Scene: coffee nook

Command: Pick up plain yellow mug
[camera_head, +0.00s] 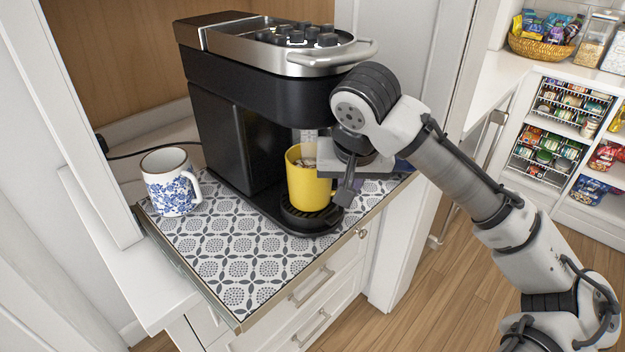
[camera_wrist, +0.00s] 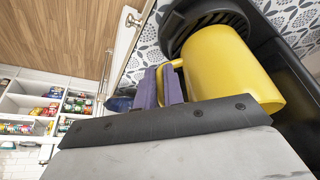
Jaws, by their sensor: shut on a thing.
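The plain yellow mug (camera_head: 309,186) is upright on or just above the drip tray (camera_head: 309,216) of the coffee machine, under its spout. It also fills the right of the wrist view (camera_wrist: 232,68), with its handle toward my gripper. My gripper (camera_head: 345,186) comes in from the right side of the mug. In the wrist view its purple-padded fingers (camera_wrist: 163,88) are closed on the mug's handle. I cannot tell whether the mug's base touches the tray. The handle is mostly hidden by my gripper in the head view.
The black and silver coffee machine (camera_head: 232,130) rises close behind and above the mug. A white mug with blue flowers (camera_head: 171,183) stands left on the patterned mat (camera_head: 240,265). The mat's front is clear. A cabinet panel stands behind my arm.

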